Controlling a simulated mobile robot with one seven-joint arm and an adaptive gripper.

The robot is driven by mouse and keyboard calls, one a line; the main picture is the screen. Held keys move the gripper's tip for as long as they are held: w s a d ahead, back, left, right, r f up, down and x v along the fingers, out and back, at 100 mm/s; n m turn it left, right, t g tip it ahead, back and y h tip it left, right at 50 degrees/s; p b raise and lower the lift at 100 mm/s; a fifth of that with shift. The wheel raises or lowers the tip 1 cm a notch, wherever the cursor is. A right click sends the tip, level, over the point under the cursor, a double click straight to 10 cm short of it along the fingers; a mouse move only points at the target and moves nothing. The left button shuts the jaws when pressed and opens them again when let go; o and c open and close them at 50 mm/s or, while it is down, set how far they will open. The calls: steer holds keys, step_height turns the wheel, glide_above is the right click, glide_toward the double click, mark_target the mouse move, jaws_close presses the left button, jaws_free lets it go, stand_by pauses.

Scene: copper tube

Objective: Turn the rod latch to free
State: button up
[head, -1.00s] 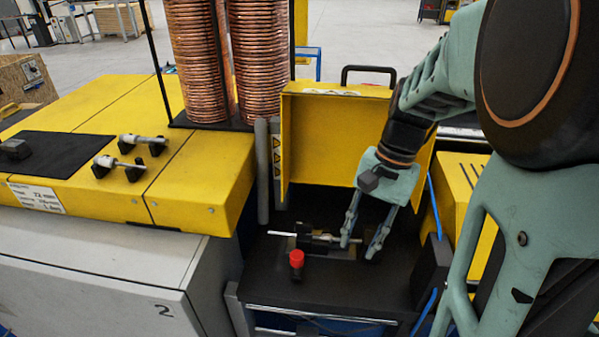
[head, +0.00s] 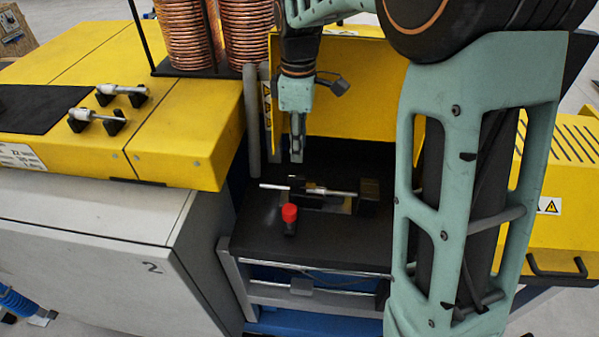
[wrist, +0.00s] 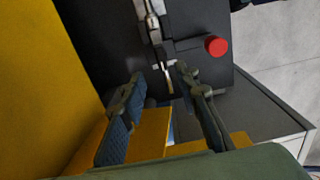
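The rod latch (head: 335,192) is a thin silver rod lying across black holding blocks on a dark machine top. Its left end (head: 270,186) sticks out past the blocks. My gripper (head: 297,158) is above and behind the left part of the rod in the head view, pointing down, with its fingers overlapping there. In the wrist view my gripper (wrist: 161,80) is open, its two fingers apart, with the rod latch (wrist: 168,78) showing beyond and between the fingertips. I see no contact between them. Part of the latch is hard to make out.
A red knob (head: 289,212) stands just in front of the rod. A yellow raised cover (head: 350,100) is behind. A yellow bench (head: 190,140) with two small rod fixtures is at left, with copper coils (head: 185,35) behind it.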

mark_target(299, 176)
step_height(299, 176, down, 10)
steer(key=shift+r+p, duration=0.1)
steer(key=shift+p, duration=0.25)
jaws_close()
